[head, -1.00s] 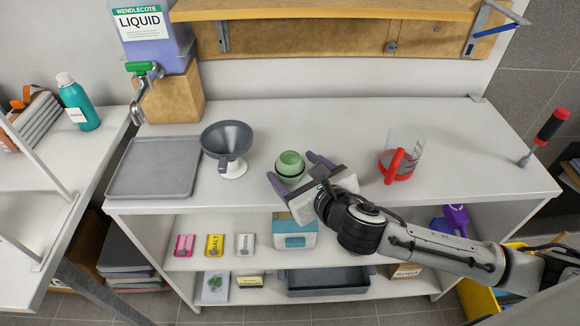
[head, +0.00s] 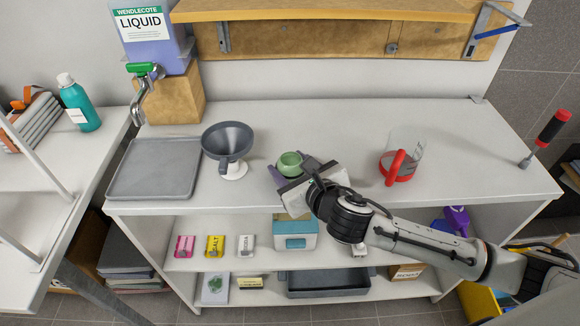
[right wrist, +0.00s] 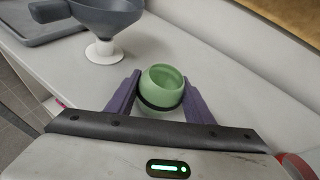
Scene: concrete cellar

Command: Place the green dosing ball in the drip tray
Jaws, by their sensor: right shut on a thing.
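The green dosing ball (head: 289,163) is a small round cup with an open top and a dark band around it. In the right wrist view the ball (right wrist: 162,86) sits upright between the two purple fingers. My right gripper (right wrist: 162,96) is shut on it, one finger on each side; it also shows in the head view (head: 291,172). The head view does not show clearly whether the ball touches the worktop. The grey drip tray (head: 155,185) lies flat and empty at the left end of the worktop, under the dispenser tap. My left gripper is not in view.
A grey funnel (head: 228,143) on a white base stands between the ball and the drip tray. A clear jug with a red handle (head: 397,168) stands right of the gripper. The liquid dispenser (head: 152,35) is behind the tray. A shelf overhangs the back.

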